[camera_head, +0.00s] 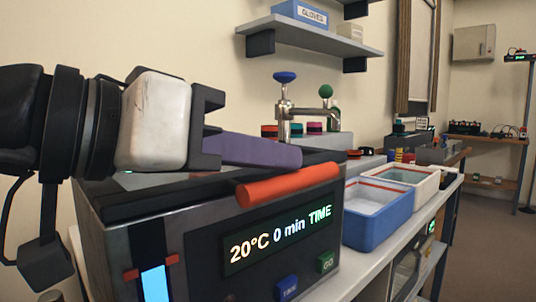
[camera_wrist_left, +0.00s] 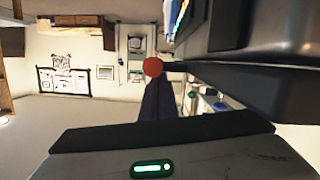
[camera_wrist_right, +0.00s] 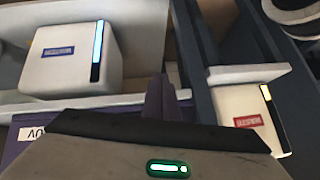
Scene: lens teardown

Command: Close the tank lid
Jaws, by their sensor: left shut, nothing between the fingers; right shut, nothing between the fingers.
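The tank (camera_head: 210,245) is a dark grey box with a lit display reading 20°C, 0 min, TIME. Its dark lid (camera_head: 150,192) lies across the top, with an orange bar handle (camera_head: 290,185) along the front edge. It looks down or nearly down; whether it is fully seated I cannot tell. My left gripper (camera_head: 298,156) is shut and empty, its purple fingers just above the lid, behind the handle. In the left wrist view the handle's orange end (camera_wrist_left: 153,67) shows close to the fingertips. My right gripper (camera_wrist_right: 158,78) is shut and empty, away from the tank.
A blue tray (camera_head: 378,236) and a white tray (camera_head: 425,192) stand right of the tank on the bench. A tap (camera_head: 284,110) rises behind it. A shelf (camera_head: 310,38) hangs above. In the right wrist view, white boxes (camera_wrist_right: 70,68) stand near my right fingers.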

